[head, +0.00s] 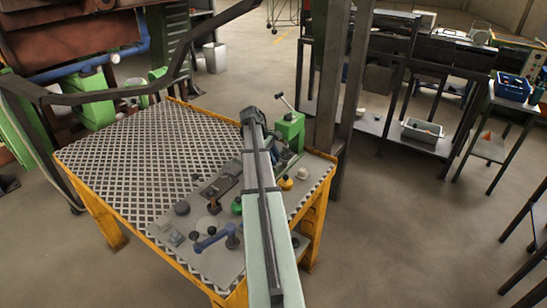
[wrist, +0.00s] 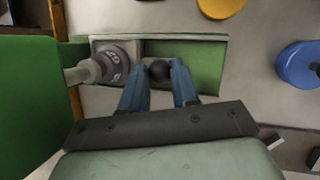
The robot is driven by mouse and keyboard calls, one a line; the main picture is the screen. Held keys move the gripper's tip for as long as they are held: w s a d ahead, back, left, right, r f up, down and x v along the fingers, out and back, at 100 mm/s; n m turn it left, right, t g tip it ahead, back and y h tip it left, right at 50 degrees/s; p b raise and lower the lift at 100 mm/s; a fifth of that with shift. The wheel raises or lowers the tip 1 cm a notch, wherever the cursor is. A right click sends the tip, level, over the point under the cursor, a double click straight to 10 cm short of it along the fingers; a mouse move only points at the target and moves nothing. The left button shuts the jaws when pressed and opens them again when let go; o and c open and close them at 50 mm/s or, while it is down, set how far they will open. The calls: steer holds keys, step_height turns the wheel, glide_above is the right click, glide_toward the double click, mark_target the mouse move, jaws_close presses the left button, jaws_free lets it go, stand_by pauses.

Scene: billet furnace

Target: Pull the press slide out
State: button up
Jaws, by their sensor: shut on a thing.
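The green press (head: 290,130) with its upright lever (head: 284,102) stands at the far right corner of the yellow-framed table. In the wrist view, a black round knob (wrist: 159,70) sits at a green channel (wrist: 207,65), which I take to be part of the press slide. My gripper (wrist: 159,78) has its two blue fingers on either side of the knob, shut on it. A grey metal cylinder (wrist: 92,69) lies at the channel's left end. In the head view my arm covers the fingers and the knob.
A grey panel (head: 220,265) holds a blue handle (head: 212,242), a dark round knob (head: 182,208) and other controls. The patterned table top (head: 130,150) is clear at left. A dark post (head: 336,80) stands close behind the press. A blue round part (wrist: 298,65) is right of the channel.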

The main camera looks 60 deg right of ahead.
jaws_close()
steer(key=a, duration=1.1)
steer(key=shift+a, duration=0.3)
steer(key=o, duration=0.6)
jaws_free()
steer(key=shift+a, duration=0.1)
steer(key=shift+o, duration=1.2)
